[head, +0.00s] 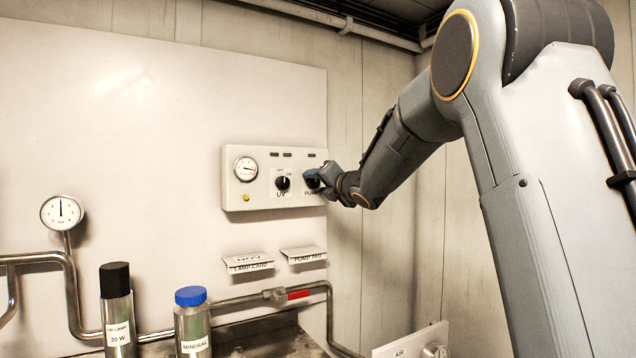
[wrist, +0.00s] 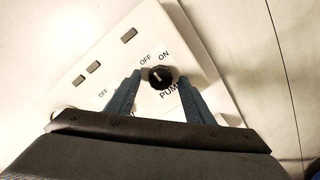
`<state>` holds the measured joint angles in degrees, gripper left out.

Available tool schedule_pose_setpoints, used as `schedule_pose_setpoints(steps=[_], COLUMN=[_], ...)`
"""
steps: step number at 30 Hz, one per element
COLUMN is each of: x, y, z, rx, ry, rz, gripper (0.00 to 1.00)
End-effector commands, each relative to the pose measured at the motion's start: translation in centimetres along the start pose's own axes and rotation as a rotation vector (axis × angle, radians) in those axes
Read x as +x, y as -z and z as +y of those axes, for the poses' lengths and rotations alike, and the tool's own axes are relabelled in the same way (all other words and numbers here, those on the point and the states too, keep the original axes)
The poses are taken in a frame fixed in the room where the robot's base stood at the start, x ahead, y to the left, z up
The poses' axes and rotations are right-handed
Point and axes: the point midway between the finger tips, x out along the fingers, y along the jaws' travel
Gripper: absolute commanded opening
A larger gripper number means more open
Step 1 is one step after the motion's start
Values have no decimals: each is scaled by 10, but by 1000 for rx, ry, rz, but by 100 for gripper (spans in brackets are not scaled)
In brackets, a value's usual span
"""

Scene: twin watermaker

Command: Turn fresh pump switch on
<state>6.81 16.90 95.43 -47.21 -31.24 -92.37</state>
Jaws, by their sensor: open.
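The pump switch is a round black knob (wrist: 160,77) marked PUMP, with OFF and ON printed above it. A small pale mark shows on the knob, roughly toward OFF, but its exact angle is hard to read. It sits on the white control panel (head: 240,203), which also shows in the wrist view (wrist: 120,58). My gripper (wrist: 160,80) is open, with one blue finger on each side of the knob. Contact cannot be told.
The UV knob (head: 283,183) is just left of my gripper, and a round gauge (head: 246,169) is further left. Card holders (head: 304,254) hang below the panel. A black-capped cylinder (head: 117,310) and blue-capped bottle (head: 192,322) stand lower left near pipes.

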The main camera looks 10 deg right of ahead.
Motion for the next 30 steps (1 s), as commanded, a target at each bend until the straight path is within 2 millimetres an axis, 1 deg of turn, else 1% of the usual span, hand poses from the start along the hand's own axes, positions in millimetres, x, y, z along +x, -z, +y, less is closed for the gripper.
schedule_pose_setpoints(steps=[7,11,12,14,15,23,30], x=[1,1,1,1,1,0,0], y=[0,0,0,0,0,0,0], z=[0,0,0,-1,-1,0,0], rx=[1,1,1,1,1,31,155], ry=[1,1,1,1,1,2,6], rz=[0,0,0,0,0,1,5], gripper=[48,26,19,9,7,7,7])
